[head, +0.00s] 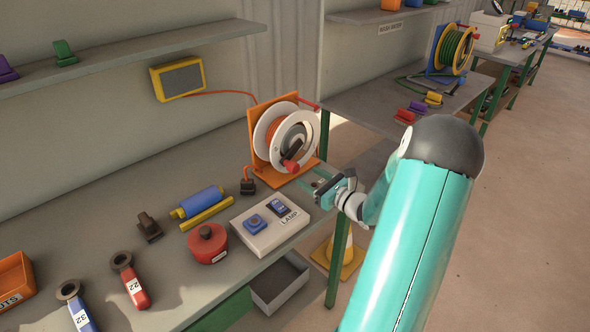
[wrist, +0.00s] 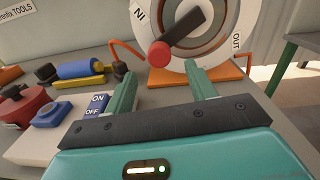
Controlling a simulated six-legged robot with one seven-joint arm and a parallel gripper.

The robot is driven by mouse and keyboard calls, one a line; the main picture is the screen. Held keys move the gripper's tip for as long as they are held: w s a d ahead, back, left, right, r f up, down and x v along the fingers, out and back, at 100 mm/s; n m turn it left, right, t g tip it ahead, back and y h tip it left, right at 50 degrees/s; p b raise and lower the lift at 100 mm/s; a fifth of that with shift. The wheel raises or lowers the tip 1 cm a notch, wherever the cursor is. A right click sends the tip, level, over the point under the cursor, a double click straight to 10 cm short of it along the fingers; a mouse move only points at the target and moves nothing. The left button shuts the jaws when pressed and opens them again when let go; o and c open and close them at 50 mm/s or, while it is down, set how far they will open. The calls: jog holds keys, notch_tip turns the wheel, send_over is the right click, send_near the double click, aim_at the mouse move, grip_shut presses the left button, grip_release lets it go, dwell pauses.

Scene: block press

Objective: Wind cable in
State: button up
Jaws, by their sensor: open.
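The cable reel (head: 275,143) is a white drum with orange cable on an orange stand, upright on the bench. Its crank has a dark arm and a red knob (head: 290,166). In the wrist view the reel face (wrist: 215,35) carries the marks IN and OUT, and the red knob (wrist: 159,54) sits at lower left of the hub. The orange cable (wrist: 125,47) runs to a black plug (head: 248,186) on the bench. My gripper (head: 322,182) is open and empty, just in front of the reel. In the wrist view its fingers (wrist: 165,85) are apart, below the knob, not touching it.
A white lamp switch box (head: 270,222) and a red round container (head: 207,243) stand left of my gripper. A blue roller (head: 203,201) and wrenches (head: 130,280) lie further left. A second reel (head: 452,48) stands on the far bench.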

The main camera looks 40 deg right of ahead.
aim_at(297, 169)
jog(key=w, duration=0.7)
jog(key=shift+a, duration=0.3)
grip_shut()
